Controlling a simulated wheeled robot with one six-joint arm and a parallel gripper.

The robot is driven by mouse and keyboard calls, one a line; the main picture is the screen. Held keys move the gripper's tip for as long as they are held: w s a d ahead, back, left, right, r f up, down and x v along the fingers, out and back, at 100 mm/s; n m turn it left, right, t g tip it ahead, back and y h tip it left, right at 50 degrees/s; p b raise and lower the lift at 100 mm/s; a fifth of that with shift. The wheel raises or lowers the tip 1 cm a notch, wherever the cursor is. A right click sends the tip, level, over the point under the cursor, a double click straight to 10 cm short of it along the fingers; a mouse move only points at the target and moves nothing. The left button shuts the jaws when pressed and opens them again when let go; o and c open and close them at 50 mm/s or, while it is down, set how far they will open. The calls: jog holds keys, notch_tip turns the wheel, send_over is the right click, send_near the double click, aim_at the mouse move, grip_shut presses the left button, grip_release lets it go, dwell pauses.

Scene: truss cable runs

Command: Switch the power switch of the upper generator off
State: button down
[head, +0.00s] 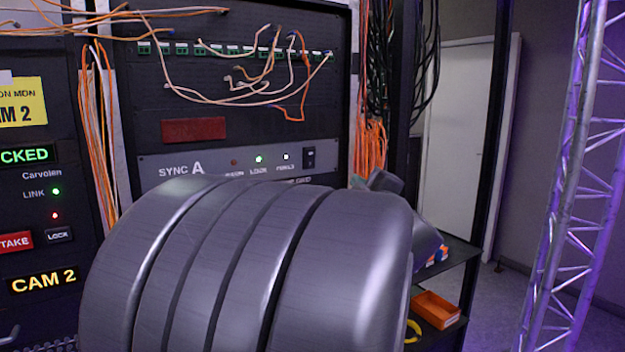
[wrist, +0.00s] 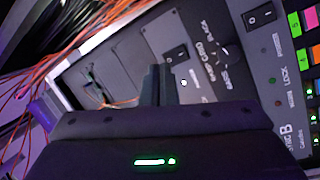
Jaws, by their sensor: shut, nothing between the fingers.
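The upper generator, the SYNC A panel (head: 225,166), is in the rack in the head view. Its black rocker power switch (head: 309,157) is at the panel's right end, with green and white lamps lit to its left. The switch also shows in the wrist view (wrist: 176,54), just right of the fingertips. My gripper (wrist: 158,70) is shut and empty, its tips close to the switch; contact cannot be told. In the head view my arm hides most of the gripper. The rocker's position is too small to tell.
The SYNC B panel (wrist: 285,120) with its own rocker switch (wrist: 260,14) lies to the right in the wrist view. A knob (wrist: 223,51) sits between the two switches. Orange cables (head: 369,150) hang beside the rack. A truss (head: 575,170) stands at right.

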aim_at(310, 154)
jog(key=shift+w+a+r+n+g+y+b, duration=0.35)
jog(key=shift+n+y, duration=0.5)
jog(key=shift+n, duration=0.6)
jog(key=shift+w+a+n+g+y+b, duration=0.1)
jog(key=shift+n+g+y+b, duration=0.4)
jog(key=shift+n+y, duration=0.7)
jog(key=shift+w+a+r+n+g+y+b, duration=0.2)
jog(key=shift+n+y+b, duration=0.35)
jog(key=shift+n, duration=1.2)
jog(key=shift+a, duration=0.1)
jog(key=p+x, duration=0.2)
jog(key=x, duration=1.2)
